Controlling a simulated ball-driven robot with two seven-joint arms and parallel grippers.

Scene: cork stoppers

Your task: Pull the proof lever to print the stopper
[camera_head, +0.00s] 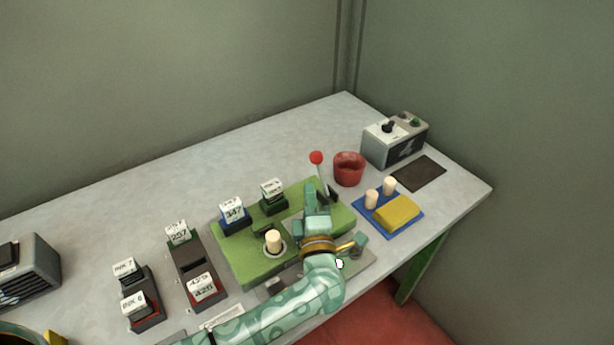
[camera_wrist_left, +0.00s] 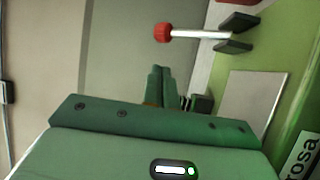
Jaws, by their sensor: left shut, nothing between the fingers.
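The proof lever (camera_head: 322,180) is a pale rod with a red ball knob (camera_head: 316,158), standing at the back right of the green base (camera_head: 240,265). In the left wrist view the lever (camera_wrist_left: 197,34) runs sideways from its red knob (camera_wrist_left: 162,33) to dark brackets. My left gripper (camera_head: 311,188) is close in front of the lever, its arm covering part of the base. The fingers (camera_wrist_left: 158,72) are shut and empty, apart from the knob in the wrist view. A cork stopper (camera_head: 273,241) stands upright in a round holder on the base. My right gripper is not in view.
Right of the lever are a red cup (camera_head: 348,169), a grey box with knobs (camera_head: 396,141), a dark pad (camera_head: 418,174) and a blue tray (camera_head: 381,222) with two corks and a yellow sponge-like block. Labelled stamp blocks (camera_head: 233,214) stand left. The table's back is clear.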

